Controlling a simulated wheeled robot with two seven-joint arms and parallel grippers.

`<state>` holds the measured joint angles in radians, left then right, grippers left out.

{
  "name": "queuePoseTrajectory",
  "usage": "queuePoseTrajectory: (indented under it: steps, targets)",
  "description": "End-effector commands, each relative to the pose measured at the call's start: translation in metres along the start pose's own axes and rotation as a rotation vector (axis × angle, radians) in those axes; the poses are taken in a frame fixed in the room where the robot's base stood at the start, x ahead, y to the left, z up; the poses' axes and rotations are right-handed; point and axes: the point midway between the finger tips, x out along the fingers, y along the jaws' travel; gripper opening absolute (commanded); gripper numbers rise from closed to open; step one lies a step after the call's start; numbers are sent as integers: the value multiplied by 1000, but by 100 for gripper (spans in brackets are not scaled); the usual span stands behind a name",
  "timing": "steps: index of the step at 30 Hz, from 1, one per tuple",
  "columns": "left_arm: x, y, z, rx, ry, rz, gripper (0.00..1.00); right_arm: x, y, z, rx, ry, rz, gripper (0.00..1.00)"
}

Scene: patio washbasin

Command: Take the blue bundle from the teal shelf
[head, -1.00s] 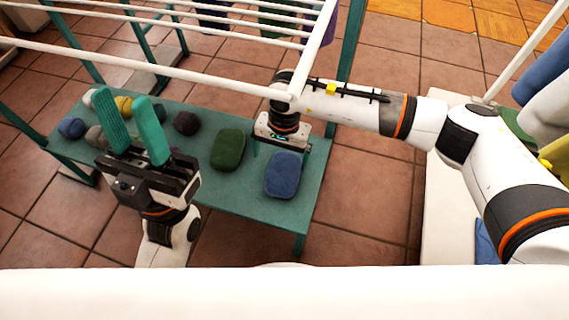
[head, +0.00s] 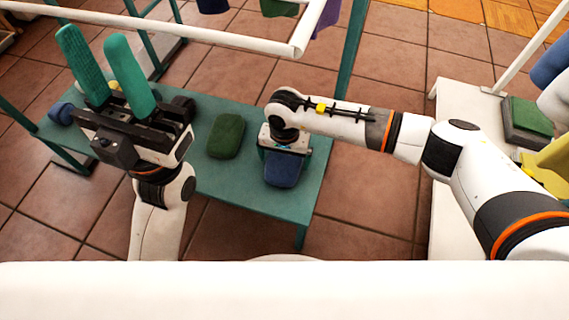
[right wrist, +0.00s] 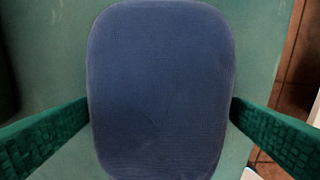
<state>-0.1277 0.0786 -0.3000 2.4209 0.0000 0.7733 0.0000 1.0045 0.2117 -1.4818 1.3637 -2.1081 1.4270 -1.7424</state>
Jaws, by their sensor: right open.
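The blue bundle (head: 283,170) lies on the right part of the teal shelf (head: 228,184). My right gripper (head: 284,152) is over the bundle's far part and hides some of it in the head view. In the right wrist view the bundle (right wrist: 160,90) fills the middle, with one green finger on each side of it. The right jaws (right wrist: 162,118) are open, and the fingers are beside the bundle. My left gripper (head: 108,72) is raised at the left with its two green fingers apart and nothing between them.
A dark green bundle (head: 226,136) lies left of the blue one. A smaller blue bundle (head: 61,113) is at the shelf's left end. A white rail (head: 200,34) crosses above the shelf. A white bench (head: 455,100) with folded cloths stands at the right.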

Motion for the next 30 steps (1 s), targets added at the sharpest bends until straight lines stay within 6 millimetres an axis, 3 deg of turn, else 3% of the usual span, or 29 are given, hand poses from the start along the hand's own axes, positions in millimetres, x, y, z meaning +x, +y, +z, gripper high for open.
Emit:
queuePoseTrajectory:
  steps: [9,17,25,27,30]
  targets:
    - [2,0,0,1,-9,-4,36,6,0,0,0,1,1,100]
    - [2,0,0,1,-9,-4,36,6,0,0,1,1,1,58]
    - [5,0,0,1,-11,-4,36,1,0,0,0,-1,2,58]
    - [9,0,2,0,-16,-3,36,-8,0,1,-1,-3,3,58]
    - [-1,0,2,-4,35,12,36,-28,0,1,0,-2,3,58]
